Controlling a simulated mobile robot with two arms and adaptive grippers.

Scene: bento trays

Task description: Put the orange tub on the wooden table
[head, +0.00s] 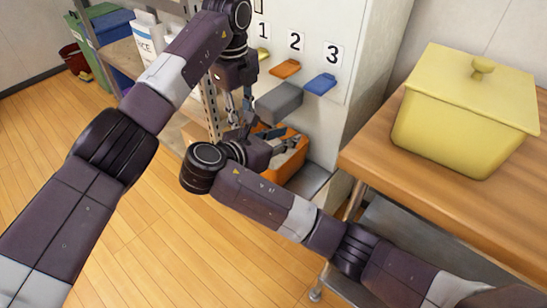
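The orange tub (287,167) sits under the grey spout of the numbered dispenser, on a low grey ledge. My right gripper (284,138) is over the tub and hides part of it. Its dark fingers are at the tub's upper part; I cannot tell whether they touch or grip it. My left gripper (240,115) points down just left of the spout, close to the tub's back left side. Its fingers are small and partly hidden, so their opening is unclear. The wooden table (377,148) stands at the right, with bare wood along its near left edge.
A yellow lidded box (455,125) takes up much of the visible tabletop. The white dispenser (345,85) has yellow, orange and blue levers marked 1, 2, 3. A metal shelf with a rice bag (146,45) stands at the left. The wooden floor in front is clear.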

